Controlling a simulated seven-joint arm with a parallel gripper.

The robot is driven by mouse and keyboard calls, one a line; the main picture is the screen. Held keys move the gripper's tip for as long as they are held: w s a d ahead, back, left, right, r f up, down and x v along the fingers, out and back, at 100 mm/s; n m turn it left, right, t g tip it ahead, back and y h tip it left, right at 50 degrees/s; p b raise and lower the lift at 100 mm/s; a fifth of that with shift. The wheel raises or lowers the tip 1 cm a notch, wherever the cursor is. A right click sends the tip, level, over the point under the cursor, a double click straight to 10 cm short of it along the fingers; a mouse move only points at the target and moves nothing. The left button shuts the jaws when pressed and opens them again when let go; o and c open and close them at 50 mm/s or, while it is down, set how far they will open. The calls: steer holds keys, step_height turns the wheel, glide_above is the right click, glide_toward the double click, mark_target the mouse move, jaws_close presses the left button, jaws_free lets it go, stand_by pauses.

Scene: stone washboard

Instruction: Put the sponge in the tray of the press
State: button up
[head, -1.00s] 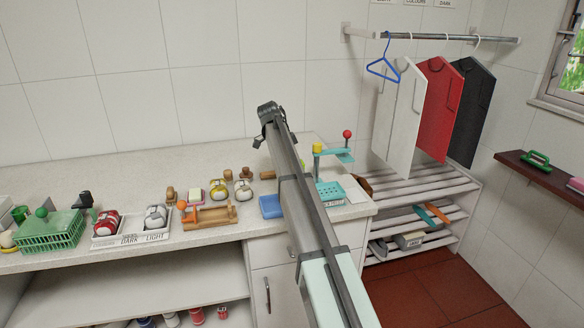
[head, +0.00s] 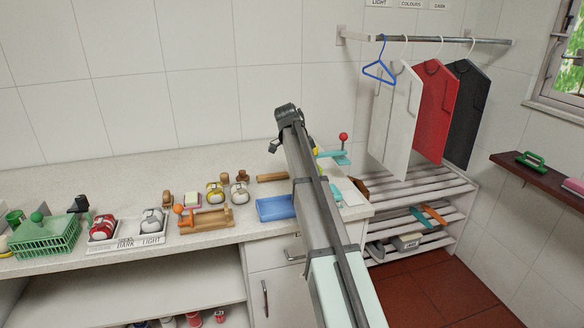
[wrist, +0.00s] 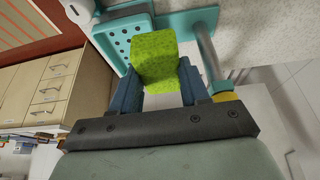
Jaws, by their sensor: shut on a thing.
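In the wrist view, my gripper (wrist: 157,82) has its two blue fingers shut on a yellow-green sponge (wrist: 155,58). The sponge is in front of the teal perforated tray (wrist: 117,42) of the press and overlaps its edge in the picture. I cannot tell its height over the tray. A teal plate (wrist: 180,24) and a metal post (wrist: 207,50) of the press are beside the sponge. In the head view, the press's teal arm with a red knob (head: 343,137) shows right of my arm. My arm hides most of the press, my gripper and the sponge there.
A blue tray (head: 276,208) lies on the counter left of my arm, with a wooden bar (head: 272,177) behind it. Several brushes, a wooden rack (head: 207,217) and a green basket (head: 48,238) stand farther left. Hanging boards (head: 438,105) and a slatted shelf (head: 415,190) are to the right.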

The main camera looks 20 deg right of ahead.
steer(key=s+d, duration=0.3)
steer(key=s, duration=0.2)
steer(key=shift+w+d+f, duration=0.1)
steer(key=shift+f, duration=1.25)
steer(key=shift+w+d+f, duration=0.1)
steer(key=shift+f, duration=1.2)
